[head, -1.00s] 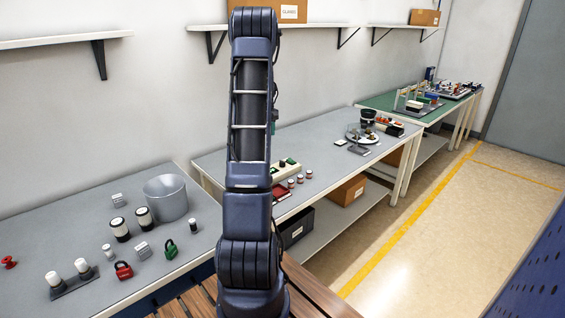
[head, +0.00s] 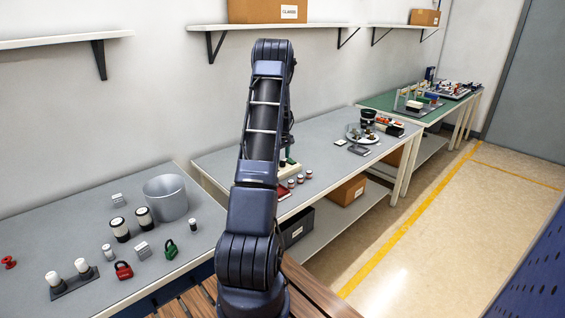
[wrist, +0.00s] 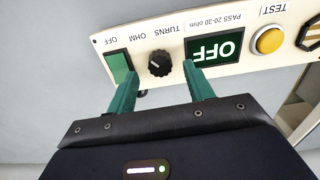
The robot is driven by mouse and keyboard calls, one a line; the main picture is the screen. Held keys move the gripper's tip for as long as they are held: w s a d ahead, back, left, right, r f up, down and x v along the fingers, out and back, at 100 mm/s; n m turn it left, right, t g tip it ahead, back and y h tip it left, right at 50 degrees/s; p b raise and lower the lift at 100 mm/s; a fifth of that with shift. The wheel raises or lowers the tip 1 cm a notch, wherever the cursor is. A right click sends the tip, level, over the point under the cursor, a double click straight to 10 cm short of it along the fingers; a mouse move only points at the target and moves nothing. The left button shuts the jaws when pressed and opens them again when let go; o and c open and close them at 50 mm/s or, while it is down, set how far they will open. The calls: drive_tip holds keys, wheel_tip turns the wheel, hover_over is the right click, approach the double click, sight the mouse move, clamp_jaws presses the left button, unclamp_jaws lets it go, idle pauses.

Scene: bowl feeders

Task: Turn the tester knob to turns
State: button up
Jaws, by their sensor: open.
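The tester is a cream panel (wrist: 168,28), seen upside down in the wrist view. The dark green display (wrist: 215,48) reads OFF. My gripper (wrist: 161,74) is open, with one green finger on each side of the knob and a gap to it on both sides. In the head view the tester (head: 292,170) is mostly hidden behind my arm.
A yellow TEST button (wrist: 268,40) sits right of the display. In the head view, several small red-and-white parts (head: 300,179) stand right of my arm on the middle bench (head: 325,140). A metal cup (head: 166,198) and padlocks stand on the left bench.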

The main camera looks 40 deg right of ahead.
sight(283, 162)
drive_tip(key=shift+f, duration=1.55)
drive_tip(key=c, duration=1)
